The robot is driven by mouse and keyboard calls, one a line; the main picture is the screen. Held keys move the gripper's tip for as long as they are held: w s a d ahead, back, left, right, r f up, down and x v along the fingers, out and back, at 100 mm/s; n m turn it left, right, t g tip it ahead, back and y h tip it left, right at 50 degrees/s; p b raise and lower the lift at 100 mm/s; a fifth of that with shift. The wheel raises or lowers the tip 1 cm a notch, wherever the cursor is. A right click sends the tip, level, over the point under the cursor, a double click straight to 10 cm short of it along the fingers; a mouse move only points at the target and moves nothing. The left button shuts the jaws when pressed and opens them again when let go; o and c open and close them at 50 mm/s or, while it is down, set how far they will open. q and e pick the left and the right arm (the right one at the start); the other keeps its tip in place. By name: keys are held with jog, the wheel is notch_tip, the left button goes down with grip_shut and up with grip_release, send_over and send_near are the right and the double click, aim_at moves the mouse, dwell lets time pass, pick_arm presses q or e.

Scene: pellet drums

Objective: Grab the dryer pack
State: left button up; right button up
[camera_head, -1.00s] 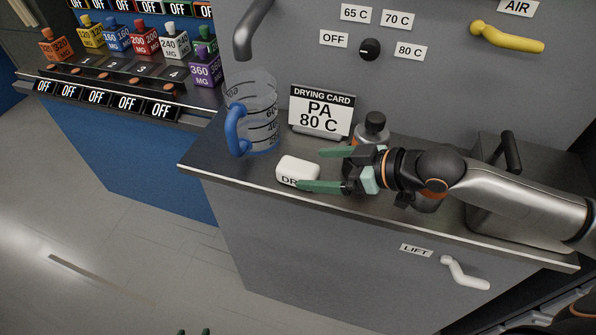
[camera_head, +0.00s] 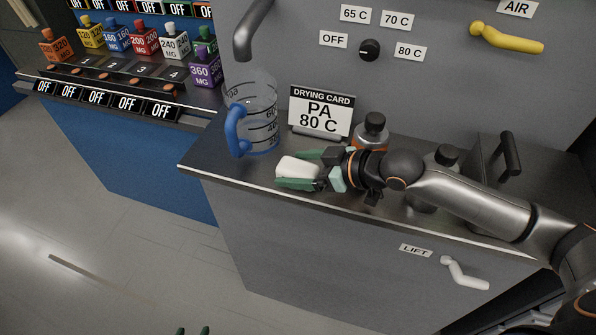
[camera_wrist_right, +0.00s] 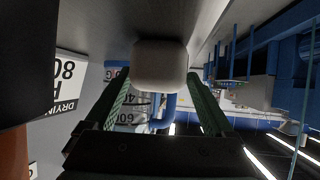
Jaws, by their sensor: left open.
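The dryer pack (camera_head: 297,168) is a small white rounded block on the metal counter, right of the jug. My right gripper (camera_head: 304,169) reaches in from the right, with one green finger on the far side of the pack and one on the near side. Its jaws are open; any contact is hard to tell. The near finger hides the pack's lettered side. In the right wrist view the pack (camera_wrist_right: 160,66) sits between the fingertips. My left gripper (camera_head: 193,331) shows only its green fingertips at the bottom edge, open and far from the pack.
A clear jug with a blue handle (camera_head: 234,130) stands left of the pack. A drying card (camera_head: 320,112) and a black-capped bottle (camera_head: 374,130) stand behind. A second capped bottle (camera_head: 446,157) and a grey box (camera_head: 499,175) are to the right. The counter's front edge (camera_head: 260,195) is close.

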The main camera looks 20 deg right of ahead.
jog(key=c, duration=1.3)
jog(key=shift+r, duration=0.1)
